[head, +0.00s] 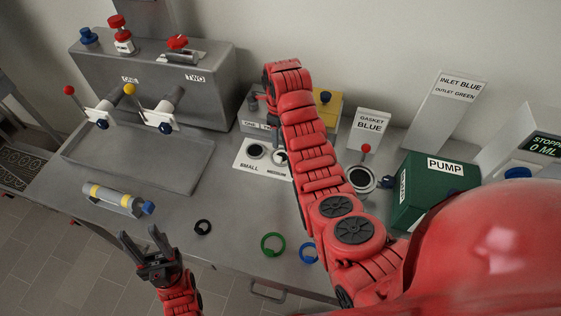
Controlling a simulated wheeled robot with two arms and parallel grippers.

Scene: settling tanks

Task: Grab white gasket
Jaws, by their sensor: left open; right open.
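I cannot make out a white gasket for certain. A white card (246,166) marked SMALL bears dark round spots, and my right arm covers its right part. A black ring (203,227), a green ring (272,244) and a blue ring (309,252) lie flat near the table's front edge. My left gripper (139,235) is open and empty at the front edge, left of the black ring. My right arm reaches across the table to the back.
A yellow-banded cylinder (112,198) lies in front. Bare tabletop (215,195) shows behind the black ring.

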